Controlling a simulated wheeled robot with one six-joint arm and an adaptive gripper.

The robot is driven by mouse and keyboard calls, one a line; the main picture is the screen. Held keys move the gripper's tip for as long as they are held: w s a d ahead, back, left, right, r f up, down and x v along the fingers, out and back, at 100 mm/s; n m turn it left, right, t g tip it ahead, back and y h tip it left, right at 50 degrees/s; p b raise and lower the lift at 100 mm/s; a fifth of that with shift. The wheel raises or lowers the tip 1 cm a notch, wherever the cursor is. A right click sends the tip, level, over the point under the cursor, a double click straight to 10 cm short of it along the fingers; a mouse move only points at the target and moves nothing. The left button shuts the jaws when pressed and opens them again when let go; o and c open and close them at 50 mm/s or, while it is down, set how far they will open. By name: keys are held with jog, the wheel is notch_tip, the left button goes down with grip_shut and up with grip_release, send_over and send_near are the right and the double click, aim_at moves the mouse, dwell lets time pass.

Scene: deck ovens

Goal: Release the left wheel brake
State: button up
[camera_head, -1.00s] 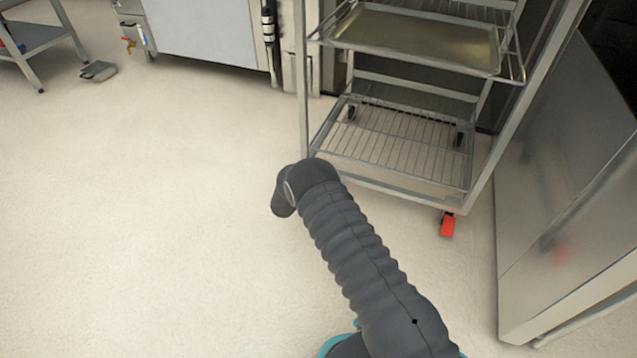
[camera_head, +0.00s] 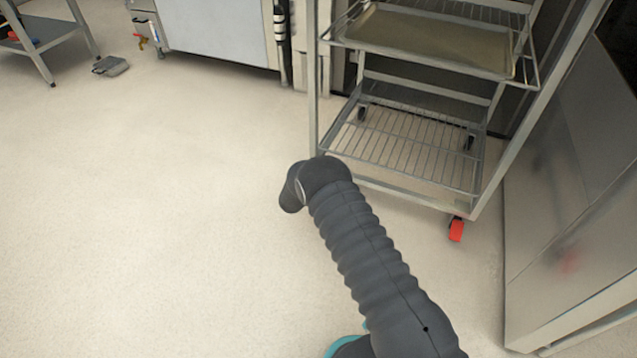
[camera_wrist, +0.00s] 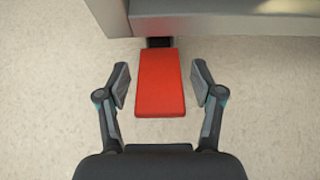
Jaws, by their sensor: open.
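In the wrist view a flat red brake pedal (camera_wrist: 161,82) sticks out toward me from under the metal edge of the rack (camera_wrist: 215,20). My gripper (camera_wrist: 160,74) is open, with one finger on each side of the pedal and a visible gap on both sides. In the head view my arm reaches to the front left corner of the wheeled rack (camera_head: 405,195). The arm hides that corner's wheel, its brake and my fingers. Another red brake pedal (camera_head: 456,230) shows at the rack's front right wheel.
The rack carries a tray (camera_head: 430,42) above wire shelves (camera_head: 405,145). A steel cabinet (camera_head: 560,220) stands close to the right of the rack. A grey pedal-like object (camera_head: 110,66) lies on the floor at far left. The floor left of my arm is clear.

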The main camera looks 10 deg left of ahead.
jog(key=shift+s, duration=0.1)
jog(key=v, duration=1.2)
jog(key=s+d+f+m+g+h, duration=0.2)
jog(key=s+d+m+g+h, duration=0.1)
jog(key=s+d+m, duration=0.3)
jog(key=s+d+r+m+g+y+p, duration=0.1)
jog(key=s+d+r+m+p, duration=0.2)
jog(key=s+d+r+m, duration=0.6)
jog(key=s+d+r+m+g+y+p, duration=0.1)
jog(key=s+d+r+m, duration=0.8)
jog(key=r, duration=1.7)
jog(key=s+d+r+m+g+y+p, duration=0.1)
jog(key=s+d+r+m+y+p, duration=0.2)
jog(key=s+d+r+m, duration=0.6)
jog(key=s+d+r+p, duration=0.1)
jog(key=d+r, duration=0.3)
jog(key=r, duration=0.5)
jog(key=shift+s+d+r+m+p, duration=0.2)
jog(key=shift+s+m+p, duration=0.2)
jog(key=shift+s, duration=0.45)
